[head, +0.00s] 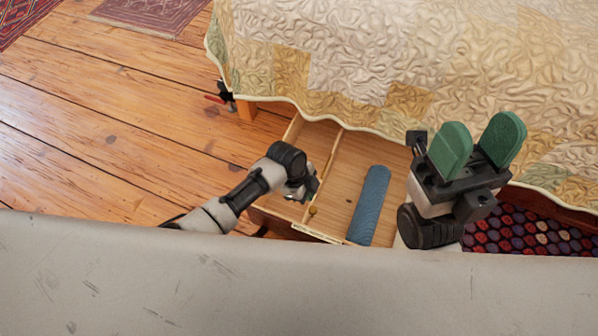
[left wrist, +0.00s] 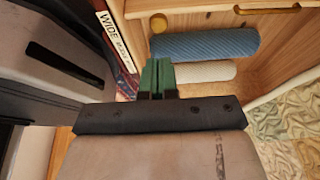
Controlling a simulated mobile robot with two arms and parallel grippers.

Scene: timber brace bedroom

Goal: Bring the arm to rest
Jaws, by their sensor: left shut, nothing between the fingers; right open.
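My left arm comes in from the left in the head view, and its gripper (head: 306,188) hangs over the near left part of an open wooden drawer (head: 345,180). Its fingertips are hidden there. In the left wrist view its green fingers (left wrist: 157,76) are together with nothing between them, apart from the rolls in the drawer. My right gripper (head: 478,142) is raised over the drawer's right side and the bed's edge, its two green fingers spread and empty.
A blue roll (head: 369,205) lies in the drawer; a white roll (left wrist: 195,71) shows beside it in the left wrist view. A quilted bed (head: 400,60) stands behind. A patterned rug (head: 520,230) lies at right.

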